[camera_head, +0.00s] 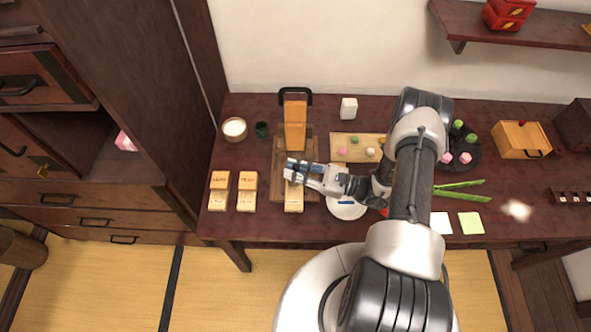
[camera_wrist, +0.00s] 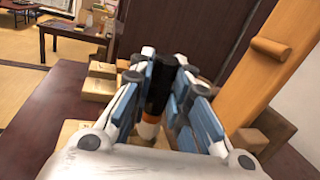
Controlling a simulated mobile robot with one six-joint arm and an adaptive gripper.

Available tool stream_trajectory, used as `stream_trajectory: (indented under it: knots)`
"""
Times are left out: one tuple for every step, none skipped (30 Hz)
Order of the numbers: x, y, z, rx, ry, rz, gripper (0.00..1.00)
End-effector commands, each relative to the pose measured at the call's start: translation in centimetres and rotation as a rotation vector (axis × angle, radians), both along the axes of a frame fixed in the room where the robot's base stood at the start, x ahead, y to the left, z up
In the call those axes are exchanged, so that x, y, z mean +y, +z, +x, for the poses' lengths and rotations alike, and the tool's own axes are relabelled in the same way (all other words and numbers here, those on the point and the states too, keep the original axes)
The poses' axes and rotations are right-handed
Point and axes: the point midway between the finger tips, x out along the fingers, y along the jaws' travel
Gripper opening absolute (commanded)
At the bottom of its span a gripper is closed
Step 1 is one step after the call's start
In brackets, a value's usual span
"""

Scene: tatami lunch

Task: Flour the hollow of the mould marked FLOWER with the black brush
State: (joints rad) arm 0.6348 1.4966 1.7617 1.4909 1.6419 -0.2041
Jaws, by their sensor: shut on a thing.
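My gripper (camera_head: 290,168) is over the wooden board on the table in the head view. In the wrist view my gripper (camera_wrist: 165,75) is shut on the black brush (camera_wrist: 157,90), which has an orange band and a pale tip pointing down. A pale wooden mould (camera_head: 293,198) lies under and in front of the gripper. More moulds (camera_head: 219,187) (camera_head: 247,190) stand to its left with small dark marks, too small to read. I cannot tell which is FLOWER, nor whether the tip touches a mould. A white-filled bowl (camera_head: 234,129) stands at the back left.
An upright orange-brown wooden piece (camera_head: 295,125) stands behind my gripper. A white plate (camera_head: 346,208) lies to its right, partly under my arm. A tray of sweets (camera_head: 348,140) and a dark green cup (camera_head: 262,129) are further back. A tall cabinet (camera_head: 120,60) borders the table's left.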

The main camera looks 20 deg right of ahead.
Motion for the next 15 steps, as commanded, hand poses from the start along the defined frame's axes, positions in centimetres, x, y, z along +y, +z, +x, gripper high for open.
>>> stream_trajectory:
  knots:
    - [0.01,0.02,0.0,0.0,0.0,0.0,0.0]
    - [0.01,0.03,0.0,0.0,0.0,0.0,0.0]
    - [0.01,0.03,-0.01,0.0,0.0,0.0,0.0]
    - [0.01,0.03,-0.01,0.0,0.0,0.0,0.0]
    - [0.01,0.03,-0.01,0.0,0.0,0.0,0.0]
    - [0.01,0.01,0.0,0.0,0.0,0.0,0.0]
    - [0.01,0.0,0.0,0.0,0.0,0.0,0.0]
    - [0.01,-0.02,-0.01,0.0,0.0,0.0,0.0]
    - [0.01,-0.07,-0.01,0.001,0.0,0.001,0.0]
    - [0.02,-0.1,-0.01,0.001,0.0,0.001,0.0]
    - [0.01,-0.15,-0.01,0.001,0.0,0.001,0.0]
    - [0.02,-0.21,-0.01,0.001,0.0,0.001,0.0]
    - [0.02,-0.26,-0.02,0.001,0.0,0.001,0.0]
    - [0.02,-0.31,-0.02,0.001,0.0,0.001,0.0]
    - [0.01,-0.38,-0.02,0.001,0.0,0.001,0.0]
